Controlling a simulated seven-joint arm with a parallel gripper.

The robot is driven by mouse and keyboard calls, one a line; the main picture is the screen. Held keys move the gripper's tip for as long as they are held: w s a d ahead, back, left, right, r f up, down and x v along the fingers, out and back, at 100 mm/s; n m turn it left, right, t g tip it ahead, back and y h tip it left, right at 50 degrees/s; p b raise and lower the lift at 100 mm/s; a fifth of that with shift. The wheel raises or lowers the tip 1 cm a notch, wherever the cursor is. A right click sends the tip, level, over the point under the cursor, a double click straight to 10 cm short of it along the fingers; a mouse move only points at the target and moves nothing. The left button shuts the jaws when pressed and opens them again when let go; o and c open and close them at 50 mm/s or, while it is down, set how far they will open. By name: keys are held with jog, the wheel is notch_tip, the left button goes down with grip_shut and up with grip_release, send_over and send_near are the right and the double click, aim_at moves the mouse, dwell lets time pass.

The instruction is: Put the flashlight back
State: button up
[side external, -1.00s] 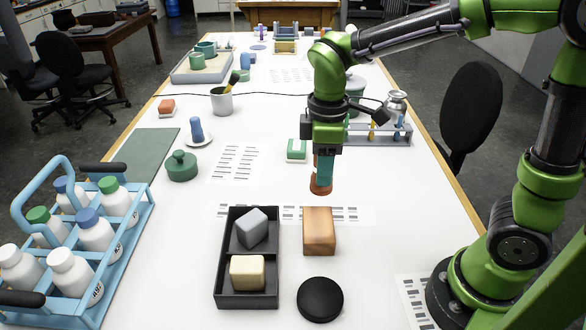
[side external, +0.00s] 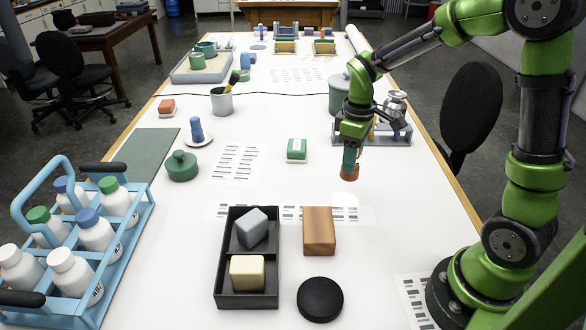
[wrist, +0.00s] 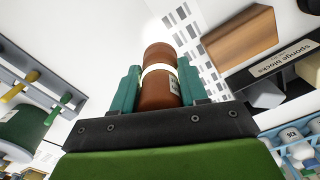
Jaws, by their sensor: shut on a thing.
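My gripper (side external: 350,160) is shut on a brown-orange cylinder with a pale band, which I take to be the flashlight (side external: 349,174). It hangs roughly upright above the white table, in front of the grey rack (side external: 345,137) at the right. In the wrist view the flashlight (wrist: 160,80) sits between the two teal fingers (wrist: 160,85), with its far end free. The grey rack also shows at the left of the wrist view (wrist: 55,82), with yellow-handled and green-handled tools in it. The part of the flashlight inside the fingers is hidden in the side view.
A wooden block (side external: 319,231) stands beside a black tray (side external: 230,284) with a grey block and a cream block. A black disc (side external: 320,299) lies in front. A green-and-white box (side external: 297,150) is left of my gripper. A grey-green canister (side external: 338,92) stands behind the rack.

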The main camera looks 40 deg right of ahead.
jog(key=f, duration=0.3)
jog(key=shift+w+d+f, duration=0.15)
jog(key=shift+w+f, duration=0.15)
jog(key=shift+f, duration=2.25)
jog(key=shift+f, duration=0.2)
jog(key=o, duration=1.1)
jog(key=shift+o, duration=0.2)
